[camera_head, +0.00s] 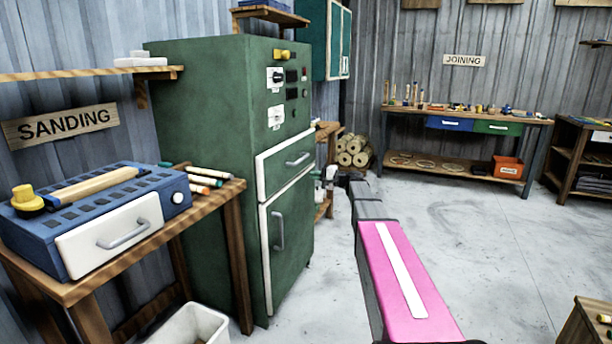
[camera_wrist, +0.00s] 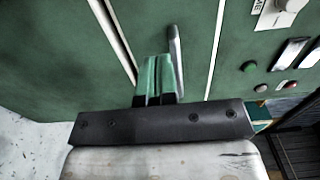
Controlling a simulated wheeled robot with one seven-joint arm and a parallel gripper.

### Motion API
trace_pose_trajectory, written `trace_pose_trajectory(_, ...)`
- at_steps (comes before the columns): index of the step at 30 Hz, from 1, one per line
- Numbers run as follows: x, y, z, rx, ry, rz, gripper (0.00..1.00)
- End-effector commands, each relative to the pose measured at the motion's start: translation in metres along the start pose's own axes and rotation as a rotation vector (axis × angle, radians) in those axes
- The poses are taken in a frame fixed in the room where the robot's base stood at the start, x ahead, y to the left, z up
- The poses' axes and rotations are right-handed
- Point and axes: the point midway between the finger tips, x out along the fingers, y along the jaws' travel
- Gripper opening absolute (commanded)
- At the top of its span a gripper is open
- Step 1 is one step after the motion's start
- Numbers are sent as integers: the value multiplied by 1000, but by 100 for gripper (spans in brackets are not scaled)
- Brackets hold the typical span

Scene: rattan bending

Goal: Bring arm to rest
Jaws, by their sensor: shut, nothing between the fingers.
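My arm (camera_head: 408,268) with its pink panel reaches forward from the bottom of the head view, over the floor to the right of the green cabinet (camera_head: 210,130). In the wrist view my gripper (camera_wrist: 156,62) shows its green fingers together, with nothing between them. A grey handle (camera_wrist: 175,58) on the green cabinet front appears just beside the fingertips, to their right. I cannot tell whether they touch. In the head view the arm's far end is small and dark, and the fingers are not clear there.
A wooden sanding bench (camera_head: 236,200) with a blue sander (camera_head: 120,190) stands on the left, a white bin (camera_head: 195,325) below it. The joining bench (camera_head: 460,112) stands at the back. A low wooden unit (camera_head: 590,325) is at the lower right. The floor (camera_head: 500,240) between is clear.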

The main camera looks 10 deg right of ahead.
Motion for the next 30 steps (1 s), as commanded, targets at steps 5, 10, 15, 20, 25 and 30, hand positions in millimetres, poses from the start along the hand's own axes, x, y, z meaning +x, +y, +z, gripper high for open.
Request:
trace_pose_trajectory(5,-5,13,15,-7,-11,47,0)
trace_pose_trajectory(10,-9,64,66,-37,-54,228,0)
trace_pose_trajectory(15,-28,131,135,-90,-122,500,0)
trace_pose_trajectory(20,-63,192,202,-158,-198,785,0)
trace_pose_trajectory(25,-116,240,266,-245,-281,1087,0)
trace_pose_trajectory(30,-168,265,310,-338,-355,1343,0)
